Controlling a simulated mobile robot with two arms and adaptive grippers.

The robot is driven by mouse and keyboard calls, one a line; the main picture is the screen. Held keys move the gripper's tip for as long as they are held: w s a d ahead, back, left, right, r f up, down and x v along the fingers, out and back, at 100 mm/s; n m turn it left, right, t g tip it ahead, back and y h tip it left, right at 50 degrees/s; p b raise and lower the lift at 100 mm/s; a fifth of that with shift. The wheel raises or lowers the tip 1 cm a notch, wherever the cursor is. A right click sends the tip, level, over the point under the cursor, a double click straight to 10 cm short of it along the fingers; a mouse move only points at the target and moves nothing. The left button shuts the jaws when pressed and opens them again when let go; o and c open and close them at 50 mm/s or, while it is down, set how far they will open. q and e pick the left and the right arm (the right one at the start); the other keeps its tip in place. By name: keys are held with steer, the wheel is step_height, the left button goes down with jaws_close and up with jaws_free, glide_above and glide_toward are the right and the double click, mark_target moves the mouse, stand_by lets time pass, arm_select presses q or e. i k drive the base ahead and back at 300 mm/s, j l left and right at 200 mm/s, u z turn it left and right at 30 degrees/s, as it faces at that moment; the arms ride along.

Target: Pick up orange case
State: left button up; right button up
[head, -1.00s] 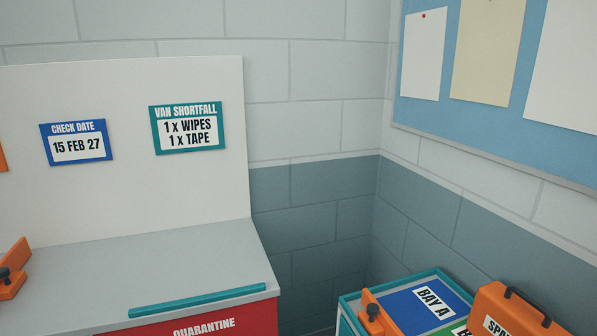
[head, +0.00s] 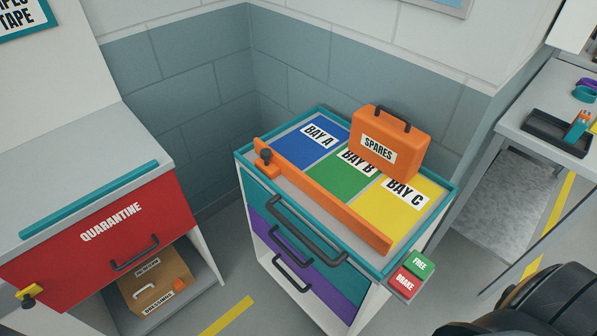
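The orange case (head: 388,139), labelled SPARES, stands upright with a dark handle on top. It is on the top of a teal-rimmed cart (head: 240,160), toward the back right, over the green BAY B and yellow BAY C areas. The case hides part of those areas. An orange bar (head: 330,205) with a knob at its left end runs along the front of the cart top, before the case.
A red QUARANTINE drawer (head: 95,235) is at left, with a brown box (head: 155,285) on the shelf below. FREE and BRAKE tabs (head: 413,272) stick out at the cart's front right. A table (head: 517,125) with a dark tray (head: 553,135) is at right. Walls stand behind.

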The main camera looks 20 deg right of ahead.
mark_target(382, 136)
steer(key=z, duration=1.35)
steer(key=i+l+u, duration=0.1)
steer(key=l, duration=0.15)
